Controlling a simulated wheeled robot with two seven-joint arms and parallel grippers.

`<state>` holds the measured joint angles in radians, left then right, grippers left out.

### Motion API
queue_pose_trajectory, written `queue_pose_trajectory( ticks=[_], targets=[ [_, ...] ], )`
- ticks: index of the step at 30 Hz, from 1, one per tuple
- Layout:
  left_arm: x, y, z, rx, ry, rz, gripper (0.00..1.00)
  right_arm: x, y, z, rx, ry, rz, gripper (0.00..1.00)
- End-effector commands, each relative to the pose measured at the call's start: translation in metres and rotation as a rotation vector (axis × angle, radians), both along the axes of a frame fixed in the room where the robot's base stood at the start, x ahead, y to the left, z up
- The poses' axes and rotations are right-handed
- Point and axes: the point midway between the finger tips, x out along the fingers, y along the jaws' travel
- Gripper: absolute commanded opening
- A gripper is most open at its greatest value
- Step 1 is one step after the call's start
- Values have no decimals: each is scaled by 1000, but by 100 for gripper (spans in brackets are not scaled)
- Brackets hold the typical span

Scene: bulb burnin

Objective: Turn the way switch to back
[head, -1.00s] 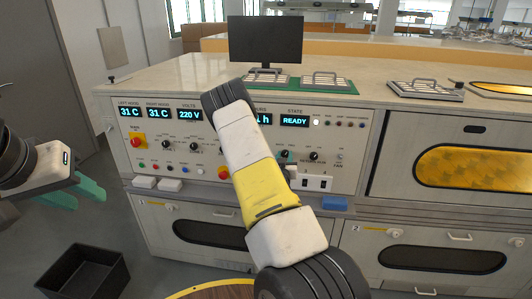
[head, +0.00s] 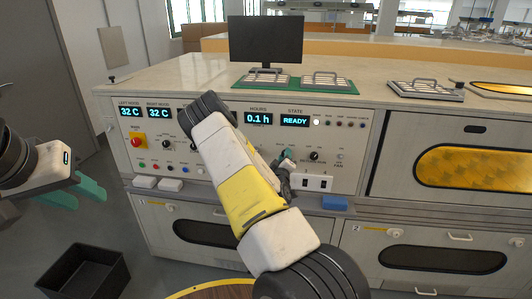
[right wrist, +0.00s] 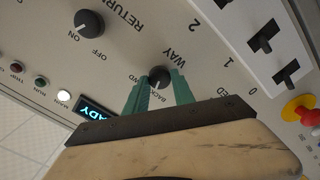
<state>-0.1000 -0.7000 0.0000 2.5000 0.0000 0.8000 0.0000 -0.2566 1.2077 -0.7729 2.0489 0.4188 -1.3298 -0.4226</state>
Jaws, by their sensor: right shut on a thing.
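The way switch (right wrist: 158,77) is a small black round knob on the pale panel, with WAY and BACK lettering beside it in the right wrist view. My right gripper (right wrist: 157,88) has its teal fingers on either side of this knob and is shut on it. The fingers partly cover the lettering, and I cannot tell the exact position of the knob's pointer. In the head view my right gripper (head: 285,162) is at the panel and hides most of the knob. My left gripper (head: 85,192) is open and empty at the left, away from the panel.
The return knob (right wrist: 89,23) and black rocker switches (right wrist: 275,56) flank the way switch. A red emergency button (head: 137,142) is on the panel's left. A blue block (head: 334,202) lies on the ledge. A black bin (head: 83,274) stands on the floor.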

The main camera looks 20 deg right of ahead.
Motion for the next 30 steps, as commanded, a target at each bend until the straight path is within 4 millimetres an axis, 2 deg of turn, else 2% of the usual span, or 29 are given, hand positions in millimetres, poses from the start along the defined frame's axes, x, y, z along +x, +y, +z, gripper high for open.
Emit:
queue_pose_trajectory(
  ticks=[12,29,30],
  targets=[
    [0,0,0,0,0,0,36,1,2,-1,-160,99,3,0],
    [0,0,0,0,0,0,36,0,2,-1,-183,114,3,0],
    [0,0,0,0,0,0,36,0,2,-1,-182,114,3,38]
  ],
)
